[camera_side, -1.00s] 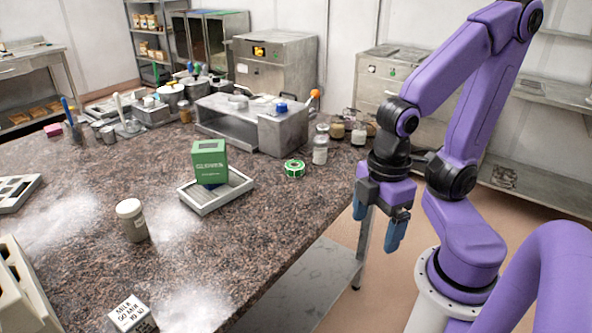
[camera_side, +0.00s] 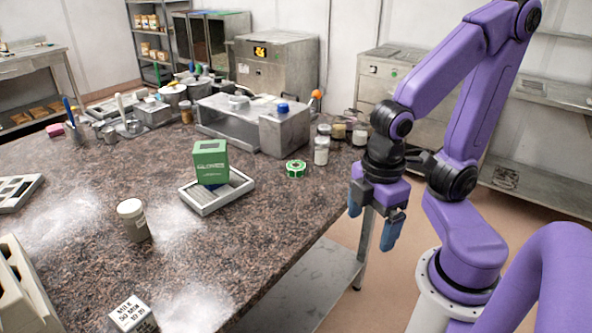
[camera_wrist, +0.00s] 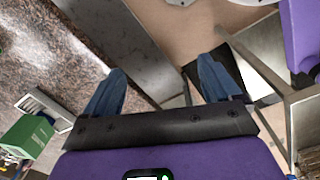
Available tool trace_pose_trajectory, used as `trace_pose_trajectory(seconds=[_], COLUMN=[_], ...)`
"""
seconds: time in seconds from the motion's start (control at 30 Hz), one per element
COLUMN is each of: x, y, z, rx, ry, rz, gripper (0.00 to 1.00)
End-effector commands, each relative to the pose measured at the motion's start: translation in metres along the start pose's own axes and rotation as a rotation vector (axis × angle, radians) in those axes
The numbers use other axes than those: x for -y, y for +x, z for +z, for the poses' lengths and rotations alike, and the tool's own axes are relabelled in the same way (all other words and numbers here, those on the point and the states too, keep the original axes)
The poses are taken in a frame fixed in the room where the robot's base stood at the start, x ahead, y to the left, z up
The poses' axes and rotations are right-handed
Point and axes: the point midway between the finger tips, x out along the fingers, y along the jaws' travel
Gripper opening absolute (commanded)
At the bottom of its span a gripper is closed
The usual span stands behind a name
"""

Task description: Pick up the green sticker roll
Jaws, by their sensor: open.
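The green sticker roll (camera_side: 295,169) lies on the speckled stone counter (camera_side: 260,225), near its right edge and in front of the jars in the side view. It has a green rim with white on it. My gripper (camera_side: 373,224) hangs past the right edge of the counter, to the right of the roll and apart from it. Its two blue fingers are spread with nothing between them. In the wrist view, my gripper (camera_wrist: 163,90) is over the counter edge and floor. I cannot make out the roll in the wrist view.
A green box (camera_side: 210,164) stands on a grey tray (camera_side: 238,190) left of the roll. Several jars (camera_side: 322,150) and a metal machine (camera_side: 285,130) stand behind the roll. A lidded jar (camera_side: 133,221) and a white lettered block (camera_side: 131,315) are farther left. Bare counter lies in front of the roll.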

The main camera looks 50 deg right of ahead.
Motion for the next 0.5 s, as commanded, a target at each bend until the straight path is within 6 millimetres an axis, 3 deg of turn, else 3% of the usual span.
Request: trace_pose_trajectory(seconds=[0.17,0.5], x=[-0.053,-0.178], y=[0.017,0.045], z=[-0.009,-0.023], rx=[0.178,0.623], ry=[-0.097,-0.390], rz=[0.146,0.387], gripper=[0.90,0.90])
